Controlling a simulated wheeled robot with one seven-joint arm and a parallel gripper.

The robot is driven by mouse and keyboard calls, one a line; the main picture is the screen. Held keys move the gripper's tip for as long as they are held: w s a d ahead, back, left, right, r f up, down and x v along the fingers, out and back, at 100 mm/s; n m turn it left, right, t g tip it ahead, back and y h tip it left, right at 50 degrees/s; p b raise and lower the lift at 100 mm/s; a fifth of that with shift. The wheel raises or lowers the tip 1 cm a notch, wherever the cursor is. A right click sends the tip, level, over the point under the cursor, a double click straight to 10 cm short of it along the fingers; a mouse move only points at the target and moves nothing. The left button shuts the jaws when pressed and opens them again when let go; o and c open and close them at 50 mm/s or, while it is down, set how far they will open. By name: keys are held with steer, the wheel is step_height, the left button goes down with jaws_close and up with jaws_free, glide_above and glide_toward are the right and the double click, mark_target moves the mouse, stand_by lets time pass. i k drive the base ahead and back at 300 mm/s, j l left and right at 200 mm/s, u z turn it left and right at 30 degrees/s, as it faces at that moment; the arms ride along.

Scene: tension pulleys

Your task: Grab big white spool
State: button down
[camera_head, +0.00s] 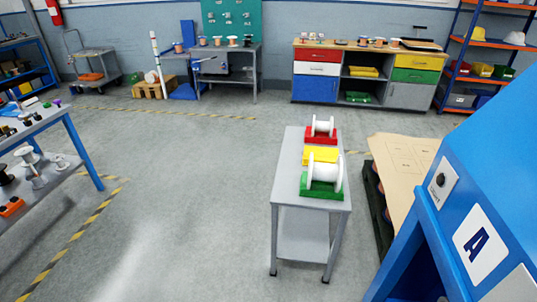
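Two white spools stand on a narrow grey table in the middle of the head view. The bigger-looking white spool (324,171) rests on a green block (321,193) at the near end of the table (288,180). A smaller-looking white spool (322,127) rests on a red block (320,138) at the far end. A yellow block (321,154) lies between them with nothing clearly seen on it. Another white spool (27,155) stands on the workbench at the left. My gripper is not in this view.
A blue machine marked A (480,240) fills the right side. A brown board on a dark pallet (400,165) stands right beside the table. A blue-legged workbench (82,150) is at the left. The grey floor (180,200) between is clear. Cabinets (370,75) line the back wall.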

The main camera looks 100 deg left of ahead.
mark_target(317, 171)
steer(key=u, duration=2.15)
steer(key=i+j+z, duration=0.1)
steer(key=i+j, duration=0.3)
steer(key=i+j+z, duration=0.1)
steer(key=i+j, duration=0.25)
steer(key=i+j+z, duration=0.1)
steer(key=i+j, duration=0.25)
steer(key=j, duration=0.2)
steer(key=i+j+z, duration=0.1)
steer(key=i+j, duration=0.25)
steer(key=j, duration=0.15)
steer(key=i+j+z, duration=0.1)
steer(key=i+j, duration=0.25)
steer(key=j, duration=0.15)
